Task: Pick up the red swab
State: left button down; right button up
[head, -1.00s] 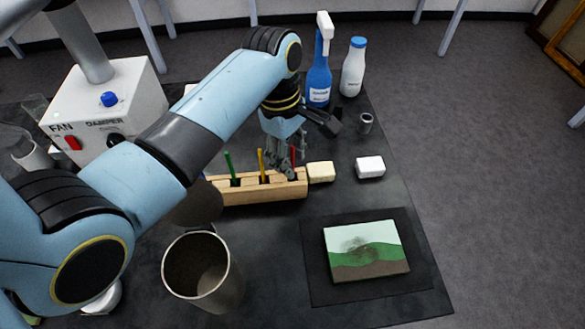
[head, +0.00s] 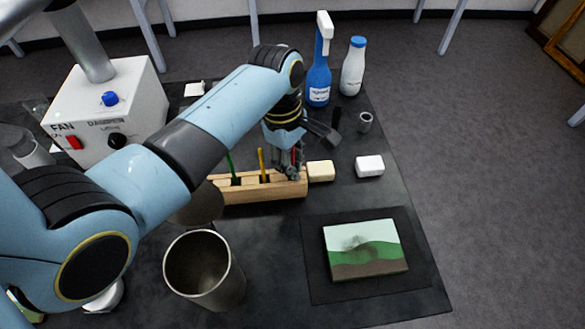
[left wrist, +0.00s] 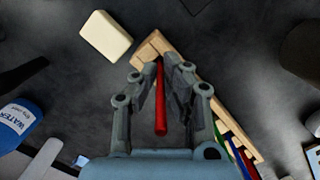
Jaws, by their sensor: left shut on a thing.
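The wooden rack (head: 262,194) lies on the dark table and holds a green swab (head: 231,166) and a yellow swab (head: 262,164). My left gripper (head: 289,172) is at the right end of the rack. In the left wrist view, its fingers (left wrist: 165,84) are closed on both sides of the red swab (left wrist: 160,108). The swab's far end is at the rack's end (left wrist: 150,48). Only a sliver of red shows between the fingers in the head view. I cannot tell whether its tip is clear of the slot. My right gripper is in neither view.
A cream block (head: 321,171) is close to the rack's right end, with a white block (head: 369,167) beyond. A metal beaker (head: 205,283) stands in front. A small painting (head: 366,262) lies on a dark mat. A spray bottle (head: 318,83) and white bottle (head: 353,68) stand behind.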

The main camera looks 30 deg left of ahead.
pick_arm(q)
notch_tip(320, 180, up, 10)
jog(key=shift+b, duration=0.5)
dwell(0.4)
